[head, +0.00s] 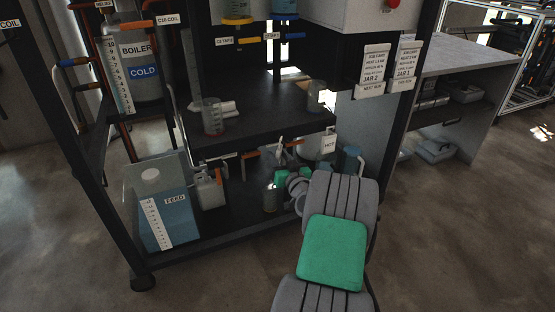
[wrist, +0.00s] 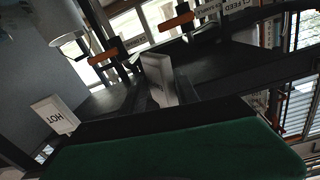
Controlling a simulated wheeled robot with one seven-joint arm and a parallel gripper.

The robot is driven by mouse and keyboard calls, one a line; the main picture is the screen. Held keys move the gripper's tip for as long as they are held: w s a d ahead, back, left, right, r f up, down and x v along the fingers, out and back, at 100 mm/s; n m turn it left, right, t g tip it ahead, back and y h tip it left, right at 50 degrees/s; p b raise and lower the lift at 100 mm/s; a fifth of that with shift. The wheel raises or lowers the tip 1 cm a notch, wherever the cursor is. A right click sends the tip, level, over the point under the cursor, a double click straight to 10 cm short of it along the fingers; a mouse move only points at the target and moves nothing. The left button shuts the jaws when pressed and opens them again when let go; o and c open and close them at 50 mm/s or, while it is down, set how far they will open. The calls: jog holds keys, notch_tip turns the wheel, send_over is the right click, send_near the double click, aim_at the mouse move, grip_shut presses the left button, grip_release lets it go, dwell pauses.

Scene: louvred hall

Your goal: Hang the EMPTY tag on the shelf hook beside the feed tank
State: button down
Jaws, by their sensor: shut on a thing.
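The feed tank (head: 178,222), a clear box with blue contents, a white scale and a FEED label, stands on the bottom shelf at left in the head view. My gripper (head: 279,152) is right of it, below the middle shelf's front edge, partly hidden by my green and grey arm. In the wrist view a pale, thin piece (wrist: 158,80) sits at the jaws, which are shut on it. I take it for the EMPTY tag; no lettering shows. I cannot make out the shelf hook beside the feed tank.
A HOT tag (head: 329,144) hangs right of my gripper and also shows in the wrist view (wrist: 55,115). A beaker (head: 213,116) stands on the middle shelf (head: 262,134). A grey container (head: 210,190) is beside the feed tank. A dark rack post (head: 100,190) stands at left.

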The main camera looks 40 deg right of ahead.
jog(key=shift+s+a+r, duration=0.3)
jog(key=shift+s+r, duration=0.3)
jog(key=shift+r, duration=0.1)
jog(key=shift+s+a+f+b, duration=0.15)
jog(key=shift+s+f+b, duration=0.25)
jog(key=shift+s, duration=0.25)
jog(key=c, duration=1)
grip_release()
